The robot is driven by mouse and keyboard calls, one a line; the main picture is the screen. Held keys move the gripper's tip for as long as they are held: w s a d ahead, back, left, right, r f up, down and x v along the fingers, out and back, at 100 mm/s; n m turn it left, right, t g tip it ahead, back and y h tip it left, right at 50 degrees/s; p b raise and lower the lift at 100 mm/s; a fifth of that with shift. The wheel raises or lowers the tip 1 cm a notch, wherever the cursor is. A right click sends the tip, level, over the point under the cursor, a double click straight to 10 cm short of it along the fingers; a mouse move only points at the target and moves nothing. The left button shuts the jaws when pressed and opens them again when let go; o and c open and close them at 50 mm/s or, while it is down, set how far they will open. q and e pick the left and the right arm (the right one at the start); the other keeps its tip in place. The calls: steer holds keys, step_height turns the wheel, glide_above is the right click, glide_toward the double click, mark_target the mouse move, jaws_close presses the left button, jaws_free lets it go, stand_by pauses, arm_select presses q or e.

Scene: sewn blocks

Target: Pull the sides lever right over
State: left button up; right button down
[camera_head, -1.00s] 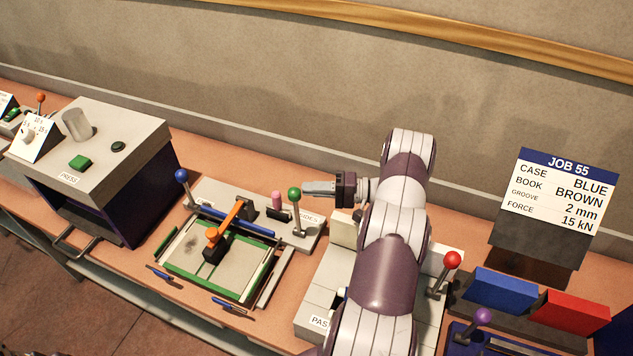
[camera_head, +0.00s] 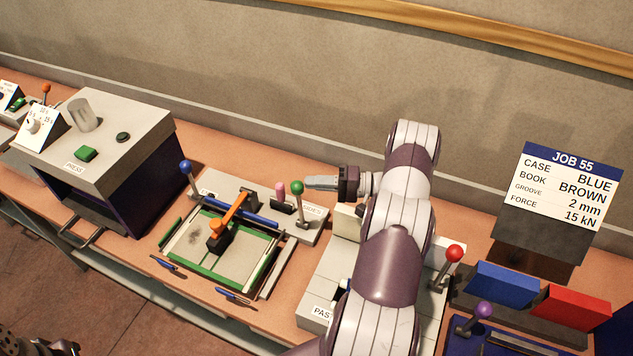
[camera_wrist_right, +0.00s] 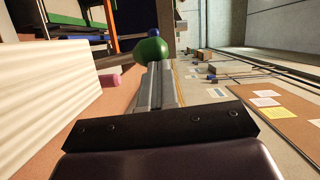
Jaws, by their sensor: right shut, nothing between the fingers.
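The sides lever (camera_head: 300,205) has a green knob and stands nearly upright at the right end of the grey jig with the SIDES label (camera_head: 312,210). My right gripper (camera_head: 308,183) is shut and empty, its fingertips pointing left at the right side of the green knob. In the right wrist view the green knob (camera_wrist_right: 151,50) sits just beyond the tips of the closed fingers (camera_wrist_right: 154,85). I cannot tell whether they touch. A dark part, probably of my left gripper (camera_head: 45,346), shows at the bottom left corner; its fingers are not clear.
A pink peg (camera_head: 280,188) stands close left of the knob. A blue-knobbed lever (camera_head: 186,166) is at the jig's left end. An orange arm (camera_head: 233,210) lies over the jig bed. A red-knobbed lever (camera_head: 453,254) stands right of my right arm. The wall is behind.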

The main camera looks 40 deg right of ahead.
steer(key=shift+s+d+f, duration=0.1)
steer(key=shift+s+d, duration=0.05)
steer(key=b+v, duration=0.6)
steer(key=v, duration=0.6)
steer(key=shift+d, duration=0.1)
